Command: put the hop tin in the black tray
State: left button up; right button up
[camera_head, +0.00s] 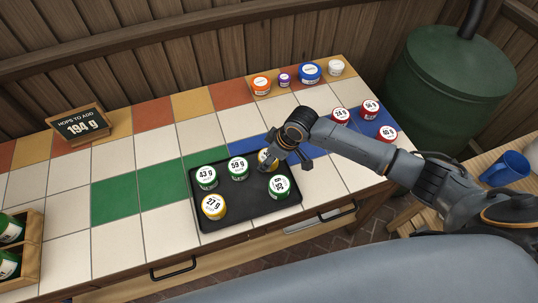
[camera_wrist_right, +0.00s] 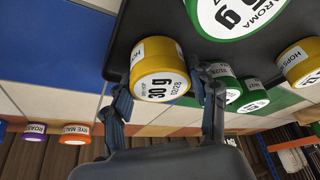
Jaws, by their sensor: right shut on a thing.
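My right gripper (camera_head: 284,162) is shut on a yellow hop tin (camera_head: 264,158) at the far right part of the black tray (camera_head: 245,212). In the right wrist view the fingers (camera_wrist_right: 160,92) grip both sides of this tin (camera_wrist_right: 158,56), whose label reads 30 g. I cannot tell whether it touches the tray floor. The gripper partly hides it in the head view. The tray also holds green-banded tins marked 43 g (camera_head: 206,177), 59 g (camera_head: 238,168) and 52 g (camera_head: 279,187), and a yellow 27 g tin (camera_head: 214,206). My left gripper is not in view.
Red tins (camera_head: 371,108) stand on blue tiles at the right. Orange, purple, blue and white jars (camera_head: 310,72) line the back edge. A sign (camera_head: 79,127) reads 194 g. A wooden crate (camera_head: 32,250) with green tins stands at left. White tiles left of the tray are clear.

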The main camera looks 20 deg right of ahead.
jog(key=shift+f, duration=0.2)
jog(key=o, duration=1.1)
jog(key=shift+o, duration=0.2)
jog(key=shift+r, duration=0.1)
jog(key=v, duration=1.2)
jog(key=shift+r, duration=0.2)
jog(key=shift+a, duration=0.15)
